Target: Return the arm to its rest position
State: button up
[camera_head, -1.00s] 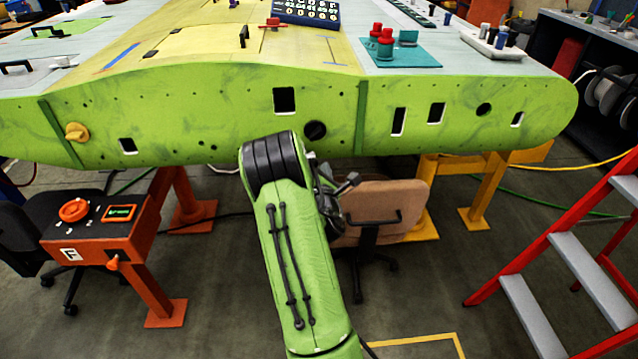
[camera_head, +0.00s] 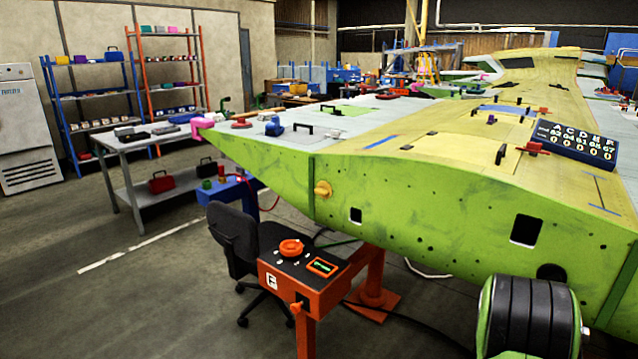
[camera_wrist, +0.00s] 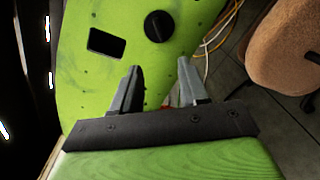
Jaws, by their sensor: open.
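My gripper (camera_wrist: 158,90) shows in the wrist view with its two grey fingers apart and nothing between them. I cannot tell how far the fingers are from the wing. In the head view only part of my arm (camera_head: 528,318) shows, a green link with black bands at the lower right, in front of the wing end (camera_head: 420,205). The gripper itself is out of the head view.
An orange control stand (camera_head: 305,280) and a dark office chair (camera_head: 240,240) stand left of my arm. A grey workbench (camera_head: 150,145) and shelves (camera_head: 95,90) are further left. A tan chair (camera_wrist: 285,45) is at the wrist view's right. Floor at the head view's lower left is clear.

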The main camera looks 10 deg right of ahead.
jog(key=s+a+r+m+g+y, duration=0.1)
jog(key=a+r+m+y, duration=0.2)
jog(key=a, duration=0.5)
jog(key=a+r+m+y, duration=0.1)
jog(key=a+m+y, duration=0.2)
jog(key=a+m, duration=0.3)
jog(key=s+a+r+m+g+y, duration=0.1)
jog(key=a+r+m+y, duration=0.15)
jog(key=a, duration=0.65)
jog(key=s+a+m+g+y, duration=0.3)
jog(key=s+a+y, duration=0.2)
jog(key=s+a, duration=1)
notch_tip(320, 180, up, 17)
jog(key=p, duration=1.8)
jog(key=shift+w+d, duration=0.2)
jog(key=shift+w, duration=0.15)
